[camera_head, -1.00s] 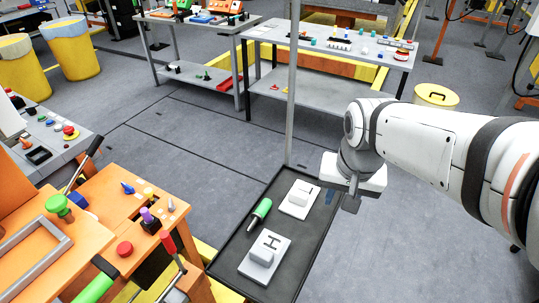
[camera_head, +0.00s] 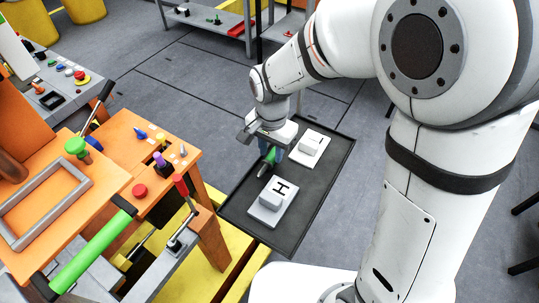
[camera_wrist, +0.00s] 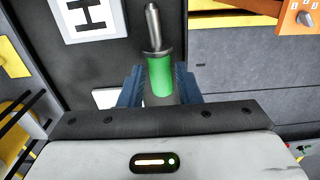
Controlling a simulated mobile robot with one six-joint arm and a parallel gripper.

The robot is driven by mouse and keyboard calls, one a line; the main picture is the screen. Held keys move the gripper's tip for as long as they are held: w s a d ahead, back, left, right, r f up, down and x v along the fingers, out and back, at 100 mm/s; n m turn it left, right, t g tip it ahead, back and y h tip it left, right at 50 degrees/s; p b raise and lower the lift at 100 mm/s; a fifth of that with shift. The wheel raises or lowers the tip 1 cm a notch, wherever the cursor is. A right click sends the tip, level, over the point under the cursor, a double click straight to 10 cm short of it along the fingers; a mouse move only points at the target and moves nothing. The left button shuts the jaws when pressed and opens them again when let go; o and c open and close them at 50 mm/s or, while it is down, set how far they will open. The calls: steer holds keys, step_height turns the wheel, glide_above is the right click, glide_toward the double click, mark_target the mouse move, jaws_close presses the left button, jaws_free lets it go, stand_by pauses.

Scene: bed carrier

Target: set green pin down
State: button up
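The green pin (camera_head: 268,158) has a green handle and a grey metal shank. In the wrist view the green pin (camera_wrist: 159,76) is between the fingertips (camera_wrist: 160,85), which look close against both sides of the handle. Its shank points away, up the picture. Whether the pin touches the tray cannot be told.
The H-marked plate with a block (camera_head: 271,202) is just in front of the pin; another block plate (camera_head: 309,148) is behind right. An orange workbench (camera_head: 122,140) with tools stands left. A yellow structure (camera_head: 222,270) lies by the tray's left edge.

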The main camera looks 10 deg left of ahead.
steer(key=shift+f, duration=0.85)
steer(key=shift+c, duration=0.2)
jaws_close()
steer(key=shift+r, duration=0.15)
